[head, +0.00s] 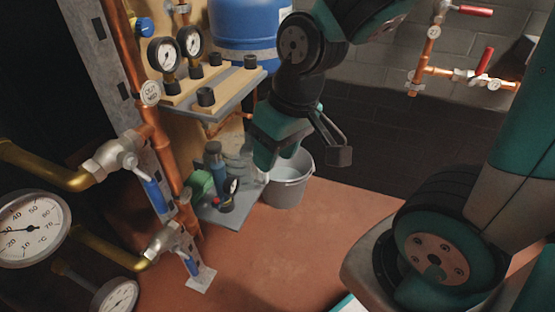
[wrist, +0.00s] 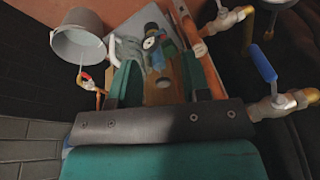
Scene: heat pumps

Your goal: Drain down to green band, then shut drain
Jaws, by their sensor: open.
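My gripper shows in the wrist view (wrist: 157,72) with its two teal fingers spread and nothing between them.
The bucket (head: 289,181) stands on the red floor. A blue tank (head: 243,35) is behind the shelf (head: 208,97). Blue-handled valves (head: 154,194) and large dial gauges (head: 32,228) fill the left. Red-handled valves (head: 482,62) are on the back wall. The middle floor is clear.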

